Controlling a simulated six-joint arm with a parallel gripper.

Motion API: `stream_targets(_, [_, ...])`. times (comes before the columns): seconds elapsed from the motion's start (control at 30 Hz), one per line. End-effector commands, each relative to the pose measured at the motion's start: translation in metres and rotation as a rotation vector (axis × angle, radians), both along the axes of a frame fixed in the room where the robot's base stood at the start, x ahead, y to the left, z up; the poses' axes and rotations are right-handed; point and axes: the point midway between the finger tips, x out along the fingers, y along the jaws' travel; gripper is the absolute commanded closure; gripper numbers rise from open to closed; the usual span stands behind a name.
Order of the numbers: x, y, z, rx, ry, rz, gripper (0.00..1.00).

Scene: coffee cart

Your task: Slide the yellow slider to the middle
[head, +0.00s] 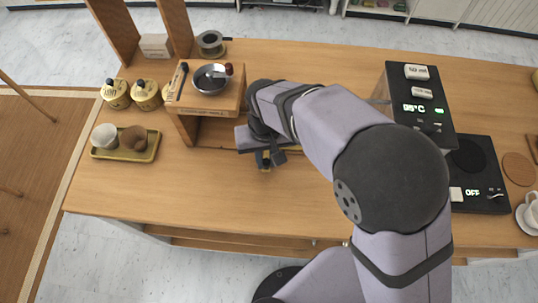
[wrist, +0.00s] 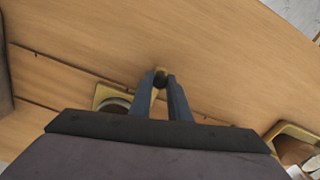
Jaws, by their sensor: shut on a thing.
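In the wrist view, my gripper (wrist: 160,80) has its two dark fingers close together around a narrow yellow piece (wrist: 155,97), which I take to be the yellow slider. A dark rounded knob shows between the fingertips. In the head view, my gripper (head: 265,158) is low over the wooden counter, right of the small wooden stand. A bit of yellow (head: 264,166) shows at the fingers there. My arm hides much of that area, so the slider's whole shape and track are hidden.
The wooden stand (head: 188,108) holding a metal bowl (head: 208,84) is close to my gripper's left. A brass tray (head: 140,157) and lidded canisters (head: 147,95) are farther left. A black scale (head: 485,200) is at the right. The front left counter is clear.

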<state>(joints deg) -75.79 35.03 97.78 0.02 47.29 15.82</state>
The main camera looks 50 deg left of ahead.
Motion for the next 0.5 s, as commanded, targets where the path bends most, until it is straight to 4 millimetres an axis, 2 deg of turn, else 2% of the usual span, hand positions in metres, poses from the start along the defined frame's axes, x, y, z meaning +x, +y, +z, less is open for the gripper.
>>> stream_targets(0.07, [0.0011, 0.0018, 0.0017, 0.007, -0.003, 0.000, 1.00])
stream_targets(0.1, [0.0011, 0.0018, 0.0017, 0.007, -0.003, 0.000, 0.81])
stream_targets(0.17, [0.0011, 0.0018, 0.0017, 0.007, -0.003, 0.000, 0.67])
stream_targets(0.2, [0.0011, 0.0015, 0.0015, 0.006, -0.002, 0.000, 0.65])
stream_targets(0.5, [0.0008, 0.0007, 0.0015, 0.003, -0.001, 0.000, 0.65])
